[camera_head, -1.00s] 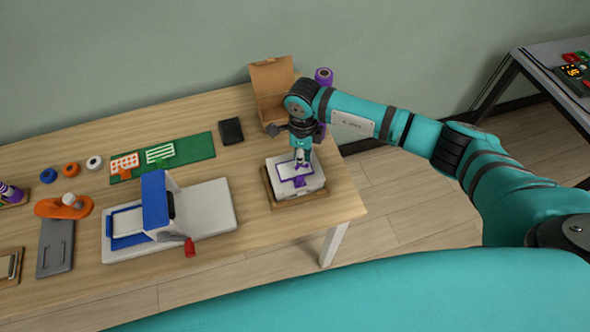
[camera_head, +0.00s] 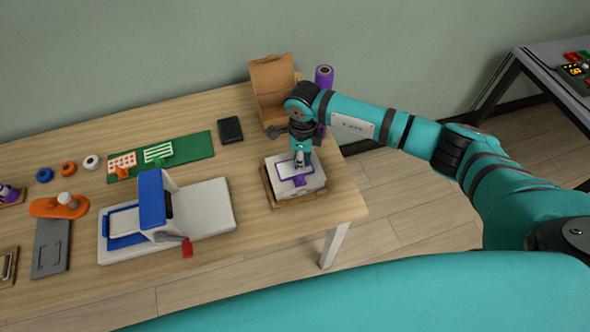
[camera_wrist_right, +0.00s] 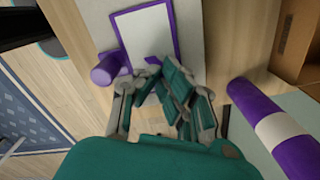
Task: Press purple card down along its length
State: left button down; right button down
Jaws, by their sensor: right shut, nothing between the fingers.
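The purple card (camera_head: 284,170), with a purple border and a pale middle, lies on a white block at the right end of the table. It also shows in the right wrist view (camera_wrist_right: 147,35), at the top centre. My right gripper (camera_head: 299,163) points down over the card's right part, its fingers shut and empty. In the right wrist view the fingers (camera_wrist_right: 160,72) are close to the card's near edge and hide part of it. I cannot tell whether the fingertips touch it. My left gripper is not in view.
The white block (camera_head: 312,186) sits on a wooden base (camera_head: 270,190) near the table edge. A purple knob (camera_wrist_right: 106,69) is beside the card. An open cardboard box (camera_head: 272,75) and purple roll (camera_head: 324,78) stand behind. A blue-and-white press (camera_head: 205,208) is to the left.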

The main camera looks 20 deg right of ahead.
jog(key=shift+s+f+b, duration=0.2)
jog(key=shift+f+b, duration=0.15)
jog(key=shift+f, duration=0.1)
dwell(1.2)
jog(key=shift+r, duration=0.1)
jog(key=shift+w+r+p, duration=0.15)
jog(key=shift+r+p, duration=0.5)
jog(key=shift+r, duration=0.25)
jog(key=shift+r+p, duration=0.9)
jog(key=shift+r, duration=0.8)
